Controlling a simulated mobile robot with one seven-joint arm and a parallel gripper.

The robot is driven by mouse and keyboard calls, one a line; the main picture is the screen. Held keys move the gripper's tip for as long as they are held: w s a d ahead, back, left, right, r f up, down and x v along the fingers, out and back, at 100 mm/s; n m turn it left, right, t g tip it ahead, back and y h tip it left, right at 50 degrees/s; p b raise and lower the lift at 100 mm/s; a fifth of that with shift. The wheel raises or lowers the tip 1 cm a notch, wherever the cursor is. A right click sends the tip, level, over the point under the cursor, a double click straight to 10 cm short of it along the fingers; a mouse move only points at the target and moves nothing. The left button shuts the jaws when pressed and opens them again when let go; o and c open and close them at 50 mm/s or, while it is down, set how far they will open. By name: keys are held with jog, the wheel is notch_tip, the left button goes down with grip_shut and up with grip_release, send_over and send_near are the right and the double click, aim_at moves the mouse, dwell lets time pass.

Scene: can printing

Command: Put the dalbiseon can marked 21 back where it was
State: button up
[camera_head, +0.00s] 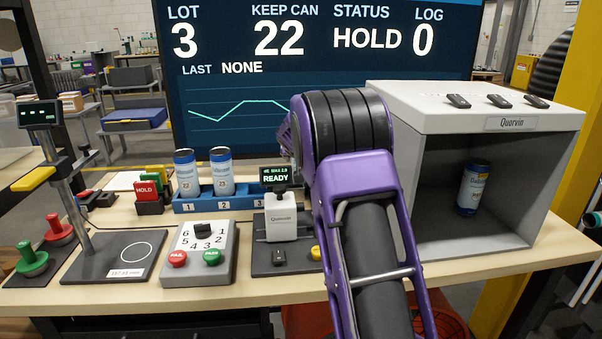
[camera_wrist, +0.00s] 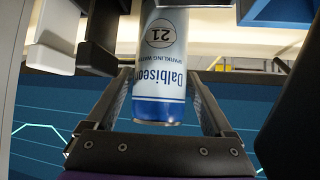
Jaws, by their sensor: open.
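The Dalbiseon can marked 21 (camera_wrist: 160,60) is white and silver with a blue end and shows in the wrist view. My gripper (camera_wrist: 160,82) is open, with one finger on each side of this can. Whether either finger touches it I cannot tell. In the head view my purple arm hides the gripper, and I cannot make out can 21 there. The blue rack (camera_head: 205,205) has places numbered 1, 2 and 3. Similar cans stand in place 1 (camera_head: 186,173) and place 2 (camera_head: 221,172); place 3 is partly hidden by the small device.
A small printer (camera_head: 281,224) reading READY stands beside my arm. Another can (camera_head: 473,188) stands inside the grey Quorvin box (camera_head: 420,104) at right. A dial box (camera_head: 203,255) with red and green buttons and a scale plate (camera_head: 115,256) stand at left. A screen (camera_head: 240,120) reads KEEP CAN 22, HOLD.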

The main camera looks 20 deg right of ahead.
jog(key=c, duration=1.2)
jog(key=shift+r, duration=0.15)
